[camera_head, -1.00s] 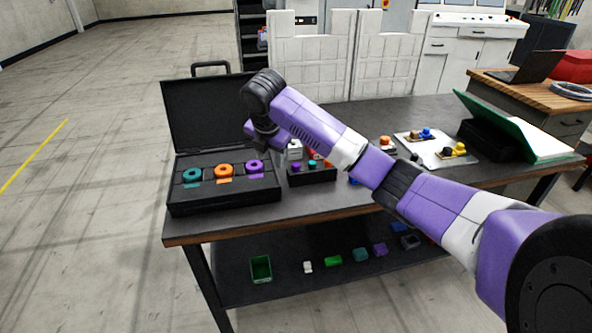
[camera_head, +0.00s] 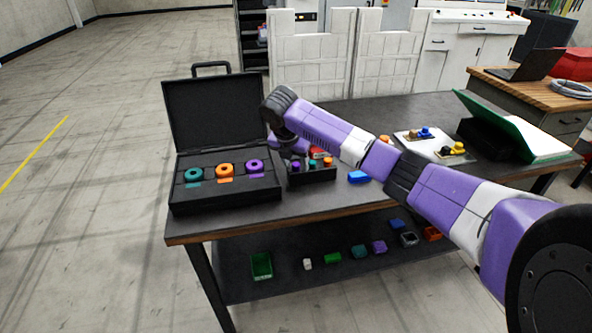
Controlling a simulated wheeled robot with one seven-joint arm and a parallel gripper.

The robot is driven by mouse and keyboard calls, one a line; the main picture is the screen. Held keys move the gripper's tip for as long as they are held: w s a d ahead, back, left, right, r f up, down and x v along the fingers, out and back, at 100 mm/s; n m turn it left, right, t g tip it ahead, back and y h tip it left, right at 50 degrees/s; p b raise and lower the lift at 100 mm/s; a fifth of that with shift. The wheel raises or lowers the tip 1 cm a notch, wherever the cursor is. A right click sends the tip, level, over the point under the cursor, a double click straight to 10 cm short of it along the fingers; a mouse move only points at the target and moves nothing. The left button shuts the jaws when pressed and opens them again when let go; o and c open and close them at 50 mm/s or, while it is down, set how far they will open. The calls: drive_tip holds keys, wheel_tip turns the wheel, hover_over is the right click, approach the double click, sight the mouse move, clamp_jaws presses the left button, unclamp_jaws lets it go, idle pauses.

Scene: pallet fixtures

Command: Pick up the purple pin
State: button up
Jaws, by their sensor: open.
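The purple pin (camera_head: 296,166) stands at the left end of a small black holder (camera_head: 312,177) on the table. A teal pin (camera_head: 312,163) and an orange pin (camera_head: 328,162) stand beside it in a row. My gripper (camera_head: 297,150) is small in view, just above and behind the purple pin as seen here, open, with no object visible in it. Its fingertips are largely hidden by my wrist, and I cannot tell whether they touch the pin.
An open black case (camera_head: 225,196) with teal, orange and purple rings stands left of the holder. A blue block (camera_head: 358,177) lies to the right. A white tray (camera_head: 437,152) with parts and a green-lidded box (camera_head: 520,135) are further right. Several small parts lie on the lower shelf.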

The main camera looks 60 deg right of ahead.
sight(295, 165)
drive_tip(key=shift+c, duration=0.2)
clamp_jaws()
wheel_tip(295, 165, up, 20)
drive_tip(key=b, duration=0.1)
idle(0.6)
